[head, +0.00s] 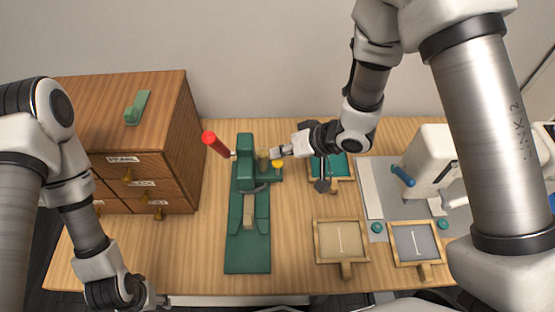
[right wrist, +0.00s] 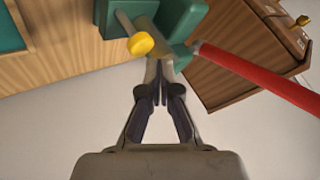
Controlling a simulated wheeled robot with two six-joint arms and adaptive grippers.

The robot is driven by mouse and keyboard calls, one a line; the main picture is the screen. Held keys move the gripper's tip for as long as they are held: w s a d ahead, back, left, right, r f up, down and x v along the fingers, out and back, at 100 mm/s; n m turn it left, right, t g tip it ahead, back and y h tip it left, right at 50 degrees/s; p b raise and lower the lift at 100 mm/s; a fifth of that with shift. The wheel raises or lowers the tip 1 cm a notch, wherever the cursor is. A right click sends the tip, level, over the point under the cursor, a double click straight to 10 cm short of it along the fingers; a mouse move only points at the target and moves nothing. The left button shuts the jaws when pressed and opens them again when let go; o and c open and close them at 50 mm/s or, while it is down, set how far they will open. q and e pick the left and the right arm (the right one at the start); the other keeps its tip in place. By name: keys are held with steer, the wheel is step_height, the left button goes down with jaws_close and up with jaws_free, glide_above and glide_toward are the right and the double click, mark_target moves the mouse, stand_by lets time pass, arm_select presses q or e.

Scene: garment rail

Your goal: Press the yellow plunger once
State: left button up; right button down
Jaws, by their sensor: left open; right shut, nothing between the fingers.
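The yellow plunger (head: 278,163) sticks out at the right side of the green press (head: 247,235), near its back end. It is a round yellow knob (right wrist: 140,43) in the right wrist view. A red-handled lever (head: 216,145) rises on the press's left side and crosses the right of the right wrist view (right wrist: 255,80). My right gripper (head: 277,152) is shut and empty, close beside the plunger. Its fingers (right wrist: 161,92) point towards the press; whether they touch the knob I cannot tell. My left gripper (head: 150,297) is open at the bottom edge of the head view, partly cut off.
A wooden drawer cabinet (head: 190,130) stands left, with a green block (head: 137,107) on top. Wooden framed trays (head: 340,223) (head: 418,240) lie right of the press. A white machine (head: 435,150) with a blue handle stands further right. The table's front left is clear.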

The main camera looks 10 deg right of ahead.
mark_target(280, 162)
steer(key=shift+f, duration=0.1)
stand_by(0.5)
steer(key=shift+f, duration=0.35)
steer(key=shift+f+b, duration=0.45)
steer(key=shift+f, duration=0.4)
stand_by(0.7)
steer(key=shift+r, duration=0.15)
steer(key=shift+r+p, duration=1.15)
steer(key=shift+p, duration=0.25)
step_height(280, 162, up, 5)
steer(key=p, duration=0.5)
steer(key=shift+r, duration=0.1)
